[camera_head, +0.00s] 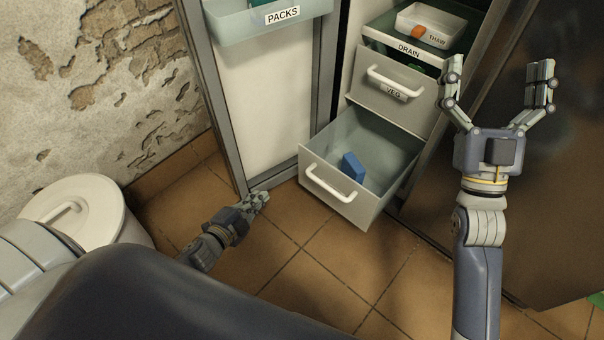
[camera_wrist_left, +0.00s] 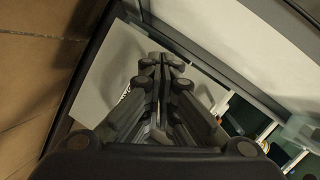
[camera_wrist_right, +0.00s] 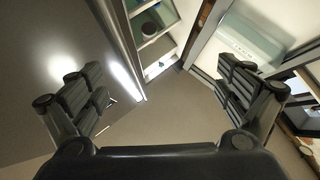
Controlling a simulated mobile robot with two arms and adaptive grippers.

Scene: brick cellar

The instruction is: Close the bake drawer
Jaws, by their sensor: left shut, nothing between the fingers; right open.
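A pulled-out grey drawer (camera_head: 375,150) with a white bar handle (camera_head: 330,184) is the lowest one in the fridge; a blue block (camera_head: 353,167) lies in it. I cannot read a label on its front in the head view. My left gripper (camera_head: 258,200) is shut and empty, low over the floor to the left of this drawer, apart from its handle. In the left wrist view its closed fingers (camera_wrist_left: 160,68) cover part of a pale panel with a partly hidden label. My right gripper (camera_head: 497,78) is open and empty, raised to the right of the drawers.
Above is the VEG drawer (camera_head: 393,93), pushed in, and a DRAIN shelf (camera_head: 409,49) with a THAW tray (camera_head: 432,24). The open fridge door (camera_head: 262,110) with a PACKS bin (camera_head: 268,22) stands left. A white lidded bin (camera_head: 78,209) is at far left. Tiled floor in front is clear.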

